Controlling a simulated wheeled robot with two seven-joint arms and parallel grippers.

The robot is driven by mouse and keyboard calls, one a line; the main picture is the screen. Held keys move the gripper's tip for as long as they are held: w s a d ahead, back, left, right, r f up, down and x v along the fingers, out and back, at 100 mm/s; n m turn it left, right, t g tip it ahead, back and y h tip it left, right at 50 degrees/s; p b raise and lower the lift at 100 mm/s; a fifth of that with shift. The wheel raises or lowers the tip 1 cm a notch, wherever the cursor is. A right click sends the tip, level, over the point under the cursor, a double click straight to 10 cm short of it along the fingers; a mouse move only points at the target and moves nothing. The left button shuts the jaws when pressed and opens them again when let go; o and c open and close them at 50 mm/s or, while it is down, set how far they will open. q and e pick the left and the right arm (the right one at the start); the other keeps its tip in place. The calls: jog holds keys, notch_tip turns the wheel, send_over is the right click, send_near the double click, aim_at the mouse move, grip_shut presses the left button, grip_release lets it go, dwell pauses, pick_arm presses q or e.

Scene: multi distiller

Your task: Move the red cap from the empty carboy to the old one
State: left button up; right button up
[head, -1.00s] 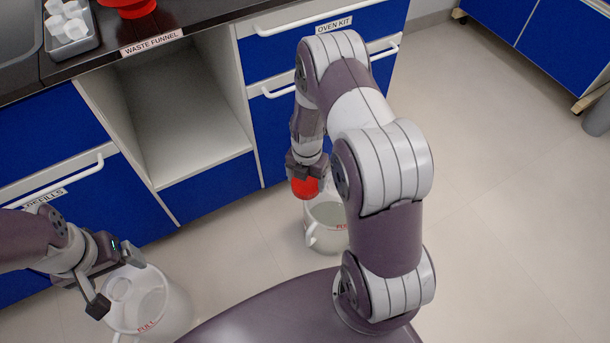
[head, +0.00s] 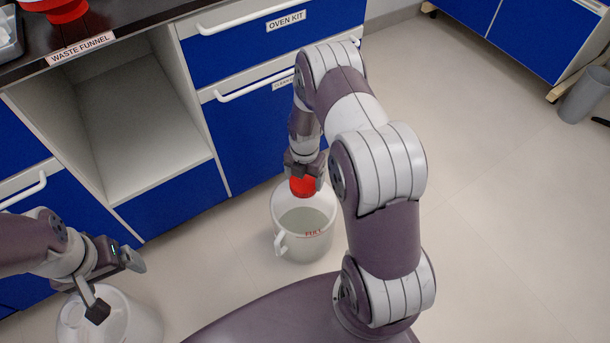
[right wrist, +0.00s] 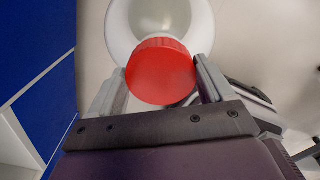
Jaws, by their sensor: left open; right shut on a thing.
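The red cap (head: 303,185) is held between the fingers of my right gripper (head: 304,170), which is shut on it. The cap also fills the middle of the right wrist view (right wrist: 161,71), with a finger on either side. A second whitish carboy (head: 140,325) stands at the lower left, partly cut off. My left gripper (head: 117,287) is open and empty above it.
Blue cabinets (head: 265,145) with white handles stand behind the carboys, with an open recess (head: 135,130) beside them. A red waste funnel (head: 62,8) is on the dark counter. A grey bin (head: 585,95) stands far right. The floor on the right is clear.

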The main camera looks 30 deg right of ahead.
jog(key=shift+p, duration=0.55)
dwell(1.0)
jog(key=shift+f+b, duration=0.75)
jog(key=shift+f, duration=0.55)
dwell(0.6)
jog(key=o, duration=0.9)
notch_tip(320, 180, up, 13)
jog(key=p, duration=0.5)
jog(key=shift+f, duration=0.15)
